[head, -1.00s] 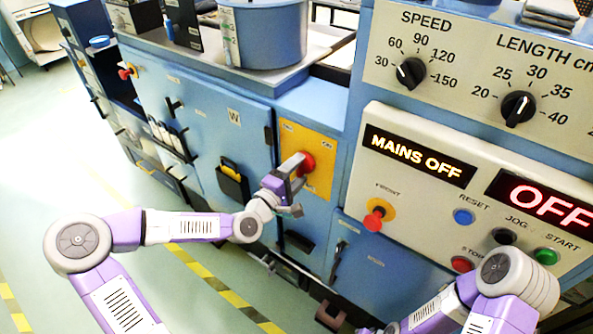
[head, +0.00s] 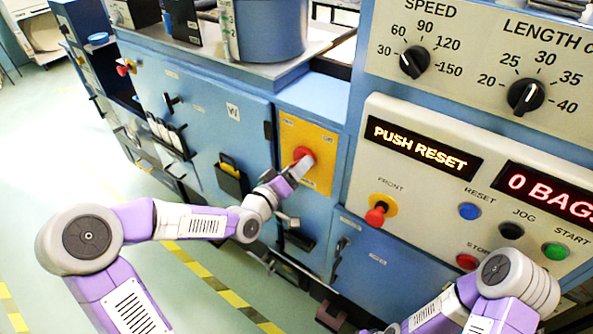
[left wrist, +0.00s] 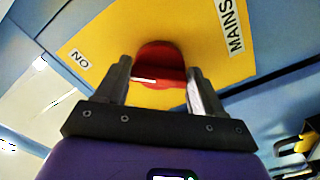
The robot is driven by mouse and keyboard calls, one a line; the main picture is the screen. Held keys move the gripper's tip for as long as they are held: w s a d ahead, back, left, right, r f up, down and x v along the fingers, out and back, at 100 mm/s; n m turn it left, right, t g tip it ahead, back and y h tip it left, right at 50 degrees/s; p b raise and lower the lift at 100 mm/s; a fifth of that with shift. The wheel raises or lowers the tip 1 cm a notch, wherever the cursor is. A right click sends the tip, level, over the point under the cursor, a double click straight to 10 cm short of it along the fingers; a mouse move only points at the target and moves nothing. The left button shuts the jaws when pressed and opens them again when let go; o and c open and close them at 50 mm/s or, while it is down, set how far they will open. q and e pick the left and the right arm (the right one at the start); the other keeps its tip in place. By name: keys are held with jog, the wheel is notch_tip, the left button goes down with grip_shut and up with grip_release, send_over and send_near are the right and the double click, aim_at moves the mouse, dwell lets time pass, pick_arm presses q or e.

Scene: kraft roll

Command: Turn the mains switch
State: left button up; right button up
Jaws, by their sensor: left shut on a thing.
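The mains switch is a red rotary handle (head: 303,155) on a yellow plate (head: 322,175) on the blue cabinet front. In the left wrist view the red handle (left wrist: 160,62) sits between my fingers, and the plate (left wrist: 100,55) carries a MAINS label. My left gripper (head: 292,172) is shut on the handle, one finger on each side (left wrist: 158,85). The fingers and glare partly hide the handle, so its exact angle is hard to read. The left display (head: 422,146) reads PUSH RESET. My right arm shows at bottom right, but its gripper is not visible.
The right display (head: 550,190) starts with 0 BAGS. Below are a red FRONT knob (head: 376,214), a blue RESET button (head: 469,211), a black JOG button (head: 511,230), a green START button (head: 556,251) and a red STOP button (head: 467,262). The console projects right of the switch.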

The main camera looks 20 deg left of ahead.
pick_arm(q)
jog(key=shift+m, duration=0.5)
jog(key=o, duration=1)
jog(key=shift+o, duration=0.2)
jog(key=p+v, duration=0.2)
jog(key=v, duration=0.5)
jog(key=shift+s, duration=0.25)
jog(key=shift+a, duration=0.1)
